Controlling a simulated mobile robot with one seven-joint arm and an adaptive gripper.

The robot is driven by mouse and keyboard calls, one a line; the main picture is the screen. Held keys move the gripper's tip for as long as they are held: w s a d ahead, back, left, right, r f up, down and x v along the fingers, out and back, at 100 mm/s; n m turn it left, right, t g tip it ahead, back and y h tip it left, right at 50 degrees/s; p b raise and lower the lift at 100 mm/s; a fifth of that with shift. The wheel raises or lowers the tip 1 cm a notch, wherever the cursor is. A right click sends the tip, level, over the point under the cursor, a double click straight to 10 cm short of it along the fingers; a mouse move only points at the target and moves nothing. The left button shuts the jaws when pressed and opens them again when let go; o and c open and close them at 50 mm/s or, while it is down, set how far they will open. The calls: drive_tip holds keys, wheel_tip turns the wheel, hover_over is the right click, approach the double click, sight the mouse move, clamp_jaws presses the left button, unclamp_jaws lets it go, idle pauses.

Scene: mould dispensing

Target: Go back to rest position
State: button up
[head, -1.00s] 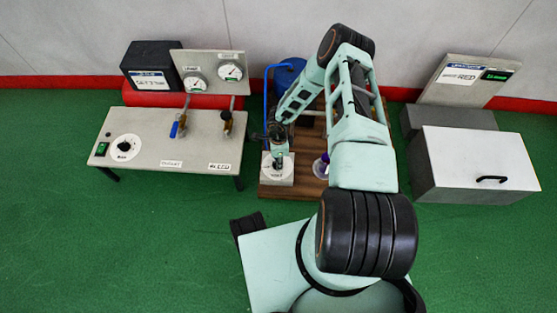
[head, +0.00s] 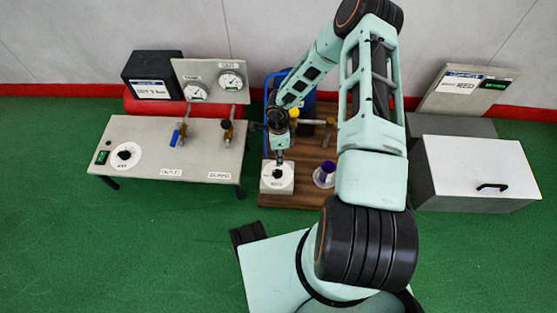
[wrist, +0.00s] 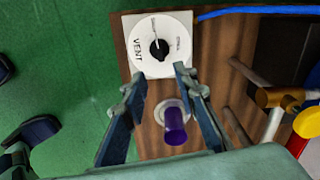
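My gripper (head: 279,158) is above the white VENT dial box (head: 277,185) at the front left of the wooden board. In the wrist view its two fingers (wrist: 158,88) are spread apart with nothing between their tips. The dial's black knob (wrist: 159,48) shows clear beyond the fingertips, apart from them. My arm reaches forward over the board, bent at the elbow.
A purple cup (head: 327,172) stands on a pale round base on the wooden board (head: 290,201). A control bench (head: 200,160) with dial and valves is left. A grey box (head: 475,170) with a handle is right. Brass piping (wrist: 280,98) is close right.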

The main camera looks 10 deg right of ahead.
drive_tip(key=shift+r, duration=0.45)
